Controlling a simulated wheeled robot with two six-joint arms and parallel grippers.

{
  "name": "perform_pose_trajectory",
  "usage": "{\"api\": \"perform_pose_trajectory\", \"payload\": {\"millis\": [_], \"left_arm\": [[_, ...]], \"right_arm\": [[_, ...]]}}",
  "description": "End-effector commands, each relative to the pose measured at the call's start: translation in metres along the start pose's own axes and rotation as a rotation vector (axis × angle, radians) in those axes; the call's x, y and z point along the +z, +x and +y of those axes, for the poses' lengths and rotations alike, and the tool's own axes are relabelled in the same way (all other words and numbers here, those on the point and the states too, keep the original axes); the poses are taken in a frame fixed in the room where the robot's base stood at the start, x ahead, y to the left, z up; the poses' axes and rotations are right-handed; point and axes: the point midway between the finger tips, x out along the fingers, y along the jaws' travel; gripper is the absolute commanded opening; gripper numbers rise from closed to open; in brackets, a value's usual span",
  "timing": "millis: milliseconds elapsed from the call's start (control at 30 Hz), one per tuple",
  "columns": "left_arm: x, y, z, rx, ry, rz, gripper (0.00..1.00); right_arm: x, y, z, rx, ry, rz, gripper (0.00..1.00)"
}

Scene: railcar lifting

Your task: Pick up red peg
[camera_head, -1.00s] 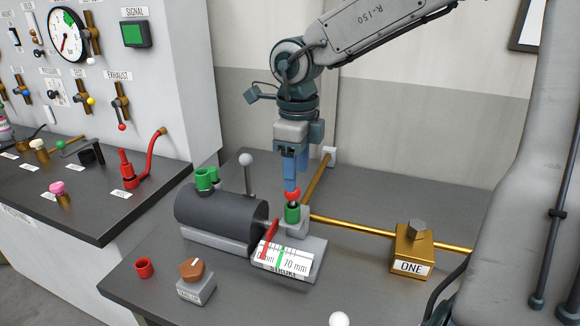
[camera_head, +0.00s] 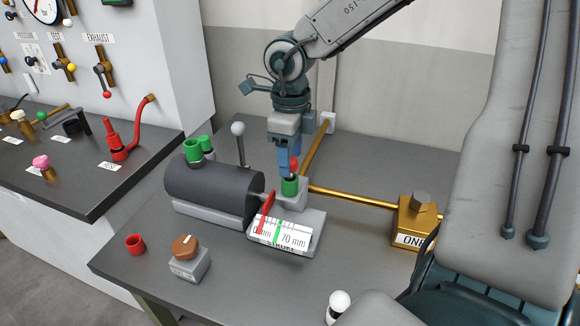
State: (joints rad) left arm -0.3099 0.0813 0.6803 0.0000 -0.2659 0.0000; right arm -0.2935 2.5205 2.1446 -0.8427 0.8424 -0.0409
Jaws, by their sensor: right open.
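The red peg (camera_head: 294,163) shows as a rounded red top in the green socket (camera_head: 289,186) on the grey block at the end of the dark cylinder. My right gripper (camera_head: 288,168) points straight down at it, with its blue fingers at the height of the red top. The jaws are open. One finger covers the left side of the red top, and the peg's lower part is hidden. I cannot tell whether the fingers touch it. My left gripper is not in view.
The dark cylinder (camera_head: 213,188) with green caps and a white-knobbed lever (camera_head: 238,130) stands left of the gripper. The gauge plate (camera_head: 282,233) lies in front. A brass pipe runs right to the brass block (camera_head: 415,219). A red cup (camera_head: 136,244) and brown knob (camera_head: 185,246) stand front left.

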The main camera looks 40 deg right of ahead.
Motion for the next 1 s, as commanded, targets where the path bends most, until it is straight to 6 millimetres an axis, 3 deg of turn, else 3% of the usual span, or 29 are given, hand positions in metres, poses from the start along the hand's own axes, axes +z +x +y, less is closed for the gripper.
{"api": "perform_pose_trajectory", "payload": {"millis": [200,500,800,1000], "left_arm": [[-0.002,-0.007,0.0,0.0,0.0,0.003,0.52],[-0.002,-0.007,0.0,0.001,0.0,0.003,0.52],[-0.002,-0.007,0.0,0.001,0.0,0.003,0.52],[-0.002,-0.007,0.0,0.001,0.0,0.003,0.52]], "right_arm": [[0.0,0.025,0.001,0.002,-0.001,0.002,0.55],[0.001,0.03,0.001,0.001,0.0,0.0,0.55],[0.001,0.029,0.001,0.001,0.0,0.0,0.0],[0.001,0.029,0.001,0.001,0.0,0.0,0.0]]}}
